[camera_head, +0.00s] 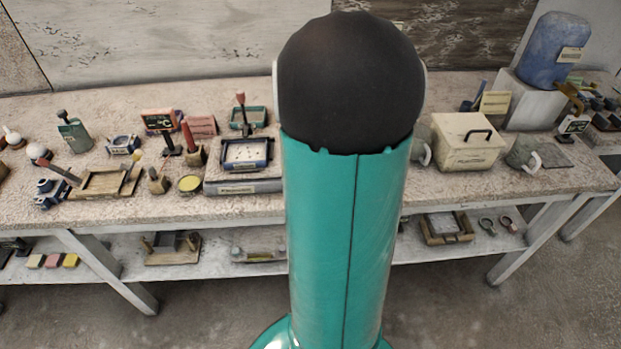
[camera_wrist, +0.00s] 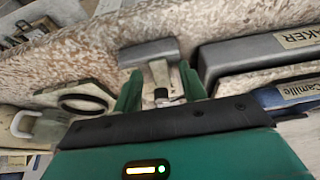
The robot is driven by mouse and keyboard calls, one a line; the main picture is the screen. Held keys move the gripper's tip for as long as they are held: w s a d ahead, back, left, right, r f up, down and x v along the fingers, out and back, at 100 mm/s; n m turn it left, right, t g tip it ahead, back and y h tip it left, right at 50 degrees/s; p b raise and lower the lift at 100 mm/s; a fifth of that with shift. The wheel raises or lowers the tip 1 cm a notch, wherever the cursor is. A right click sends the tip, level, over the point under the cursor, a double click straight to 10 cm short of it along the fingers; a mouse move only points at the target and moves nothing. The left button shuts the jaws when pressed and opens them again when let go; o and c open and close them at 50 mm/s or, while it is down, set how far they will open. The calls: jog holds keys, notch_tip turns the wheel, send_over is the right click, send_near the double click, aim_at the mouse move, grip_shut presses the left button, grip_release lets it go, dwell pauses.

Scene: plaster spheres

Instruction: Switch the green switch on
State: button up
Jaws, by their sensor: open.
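My gripper (camera_wrist: 160,84) is open in the wrist view, its two green fingers on either side of a small pale piece with a dark slot (camera_wrist: 161,92). I cannot tell whether it touches that piece, or whether the piece is part of a switch. A grey block (camera_wrist: 148,52) lies just beyond the fingertips. In the head view my gripper does not show; my green arm hides the middle of the bench. A green tray with a red-tipped upright lever (camera_head: 247,117) and a green box with a dark knob (camera_head: 74,133) stand on the bench.
A long grey labelled case (camera_wrist: 262,54) and a blue case (camera_wrist: 290,98) lie right of my gripper. The bench (camera_head: 250,207) is crowded; a cream box (camera_head: 467,147) stands at right.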

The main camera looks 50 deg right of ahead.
jog(key=shift+f, duration=0.1)
grip_shut()
jog(key=shift+w+d, duration=0.1)
jog(key=shift+w+d+r+g+y, duration=0.1)
jog(key=shift+w+d+g+y, duration=0.1)
jog(key=shift+g+y, duration=0.65)
jog(key=shift+w+d+r+g+y, duration=0.1)
jog(key=shift+w+d+g+y, duration=0.1)
jog(key=shift+g+y, duration=0.65)
grip_release()
